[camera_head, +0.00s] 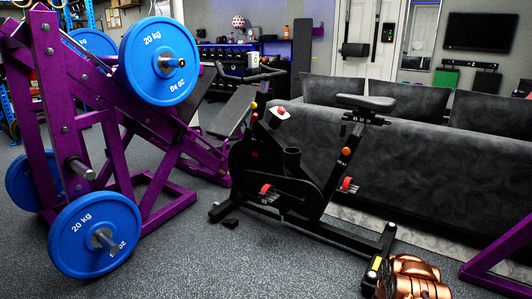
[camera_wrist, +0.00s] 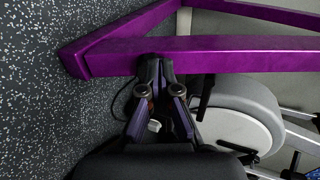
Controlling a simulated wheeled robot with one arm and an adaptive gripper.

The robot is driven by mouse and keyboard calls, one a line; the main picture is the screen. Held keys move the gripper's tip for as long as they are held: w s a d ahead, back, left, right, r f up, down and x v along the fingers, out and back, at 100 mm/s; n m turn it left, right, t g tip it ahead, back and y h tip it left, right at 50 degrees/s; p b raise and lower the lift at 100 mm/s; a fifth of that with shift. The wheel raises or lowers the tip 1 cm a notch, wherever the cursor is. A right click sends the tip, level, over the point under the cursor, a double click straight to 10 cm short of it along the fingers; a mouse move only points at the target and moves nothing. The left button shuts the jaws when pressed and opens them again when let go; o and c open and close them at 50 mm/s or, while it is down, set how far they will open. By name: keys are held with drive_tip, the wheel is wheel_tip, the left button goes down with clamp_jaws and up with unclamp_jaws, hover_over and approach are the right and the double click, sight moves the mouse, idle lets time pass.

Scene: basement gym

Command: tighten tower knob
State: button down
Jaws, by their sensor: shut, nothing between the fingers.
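I cannot make out a tower knob in either view; the area at the fingertips is partly covered by the fingers. In the head view, part of a purple frame (camera_head: 500,256) stands at the right edge.
A purple weight machine (camera_head: 160,200) with blue 20 kg plates (camera_head: 97,235) stands left. A black exercise bike (camera_head: 300,185) stands mid-view before a dark sofa (camera_head: 430,150). The wrist view shows a grey-white round housing (camera_wrist: 240,105). Speckled floor (camera_head: 220,270) is clear in front.

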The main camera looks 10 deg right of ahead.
drive_tip(key=s+d+f+b, duration=0.2)
drive_tip(key=s+f+b, duration=0.1)
drive_tip(key=f+b, duration=0.1)
drive_tip(key=shift+s+d+f, duration=0.15)
drive_tip(key=shift+s+d, duration=0.25)
idle(0.4)
drive_tip(key=shift+s+a, duration=0.1)
drive_tip(key=shift+s, duration=0.05)
idle(0.9)
